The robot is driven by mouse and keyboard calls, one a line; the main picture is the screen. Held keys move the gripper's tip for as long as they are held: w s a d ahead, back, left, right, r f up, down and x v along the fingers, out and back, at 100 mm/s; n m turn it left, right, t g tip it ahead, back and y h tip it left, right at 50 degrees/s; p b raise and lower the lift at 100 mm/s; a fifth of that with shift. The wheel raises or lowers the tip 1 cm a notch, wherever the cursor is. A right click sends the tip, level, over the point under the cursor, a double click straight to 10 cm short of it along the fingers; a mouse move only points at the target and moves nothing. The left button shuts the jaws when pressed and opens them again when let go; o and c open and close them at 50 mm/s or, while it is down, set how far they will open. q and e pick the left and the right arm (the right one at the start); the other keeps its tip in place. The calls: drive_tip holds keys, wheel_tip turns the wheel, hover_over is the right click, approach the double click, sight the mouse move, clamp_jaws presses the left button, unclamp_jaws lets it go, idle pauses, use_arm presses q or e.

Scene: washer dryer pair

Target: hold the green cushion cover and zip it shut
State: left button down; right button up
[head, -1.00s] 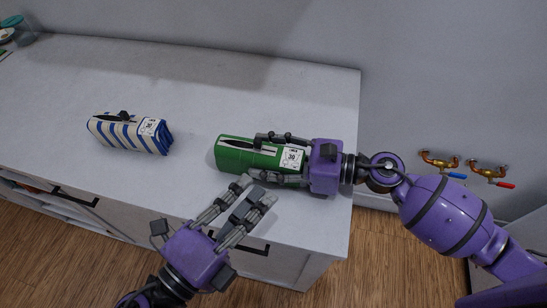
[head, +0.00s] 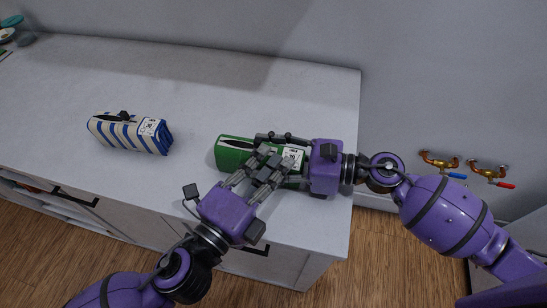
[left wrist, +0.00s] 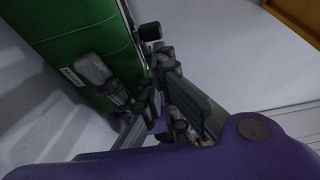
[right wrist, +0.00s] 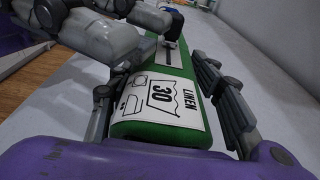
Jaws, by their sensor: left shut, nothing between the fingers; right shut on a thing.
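The green cushion cover (head: 234,161) lies on the white counter, with a dark zip opening along its top and a white "LINEN 30" label at its right end. The label shows in the right wrist view on the cover (right wrist: 150,131). My right gripper (head: 280,158) reaches in from the right and is shut on the cover, one finger along each long side. My left gripper (head: 266,161) is shut and empty, its fingers over the cover and hiding part of the zip and label.
A blue-and-white striped cover (head: 130,133) lies to the left on the counter (head: 190,75). The counter's right edge is close to my right gripper. Taps (head: 440,160) are on the wall at right. The counter behind both covers is clear.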

sight(228, 152)
use_arm(q)
drive_tip(key=shift+w+d, duration=0.25)
drive_tip(key=shift+w, duration=0.05)
use_arm(e)
drive_tip(key=shift+f, duration=0.1)
use_arm(q)
drive_tip(key=a, duration=0.2)
drive_tip(key=w+a, duration=0.1)
drive_tip(key=a, duration=0.2)
drive_tip(key=w+a, duration=0.1)
drive_tip(key=a, duration=0.1)
drive_tip(key=shift+w+a+f, duration=0.1)
drive_tip(key=shift+w+a, duration=0.3)
drive_tip(key=shift+a, duration=0.25)
drive_tip(key=shift+w+a, duration=0.1)
use_arm(e)
drive_tip(key=shift+d, duration=0.1)
use_arm(q)
drive_tip(key=shift+s+a, duration=0.35)
drive_tip(key=shift+s, duration=0.1)
use_arm(e)
drive_tip(key=shift+s, duration=0.1)
use_arm(q)
drive_tip(key=v, duration=0.9)
drive_tip(key=shift+s+d, duration=0.25)
drive_tip(key=shift+d, duration=0.15)
use_arm(e)
drive_tip(key=shift+f, duration=0.1)
